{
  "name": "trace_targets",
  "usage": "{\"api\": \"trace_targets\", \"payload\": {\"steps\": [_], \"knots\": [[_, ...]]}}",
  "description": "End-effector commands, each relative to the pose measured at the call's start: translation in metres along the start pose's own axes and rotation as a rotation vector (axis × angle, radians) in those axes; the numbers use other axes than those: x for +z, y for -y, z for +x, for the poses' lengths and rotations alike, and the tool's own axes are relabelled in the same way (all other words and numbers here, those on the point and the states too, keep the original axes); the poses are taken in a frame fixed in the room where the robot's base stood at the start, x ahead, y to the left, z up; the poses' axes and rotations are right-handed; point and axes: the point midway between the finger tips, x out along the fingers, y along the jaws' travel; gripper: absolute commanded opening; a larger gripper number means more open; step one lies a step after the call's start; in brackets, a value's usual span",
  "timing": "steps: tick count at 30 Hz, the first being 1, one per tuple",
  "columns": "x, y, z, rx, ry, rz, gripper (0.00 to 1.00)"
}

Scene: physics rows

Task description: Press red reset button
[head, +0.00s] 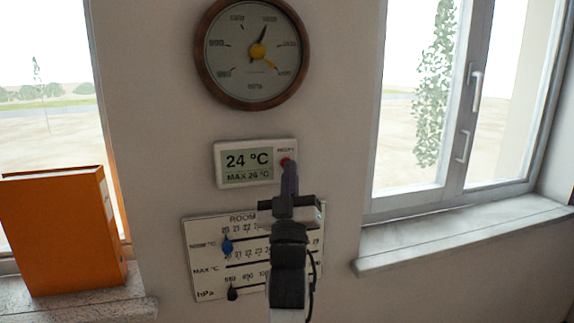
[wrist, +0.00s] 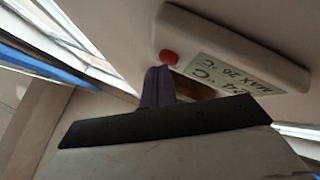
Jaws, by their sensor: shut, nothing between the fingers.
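The red reset button (head: 285,162) is on the right part of a white digital thermometer (head: 256,164) on the wall, which reads 24 °C and MAX 26 °C. My gripper (head: 289,172) is shut and empty, its fingertips at or just below the button in the head view. In the wrist view the red button (wrist: 169,57) shows just above the fingertips (wrist: 158,72), with its face uncovered. I cannot tell whether the fingertips touch the button or the casing.
A round barometer (head: 252,55) hangs above. A white slider board (head: 208,255) is below, partly hidden by my arm. An orange binder (head: 62,230) stands on the left sill. A window with a handle (head: 477,85) and a sill (head: 450,232) are on the right.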

Motion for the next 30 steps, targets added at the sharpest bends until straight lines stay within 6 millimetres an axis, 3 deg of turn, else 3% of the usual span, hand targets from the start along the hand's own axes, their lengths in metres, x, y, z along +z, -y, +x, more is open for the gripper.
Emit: {"api": "trace_targets", "payload": {"steps": [20,30], "knots": [[0.0025,0.0025,0.0033,0.000,0.000,0.000,0.00],[-0.0043,-0.0047,-0.0062,0.001,-0.001,0.000,0.00]]}}
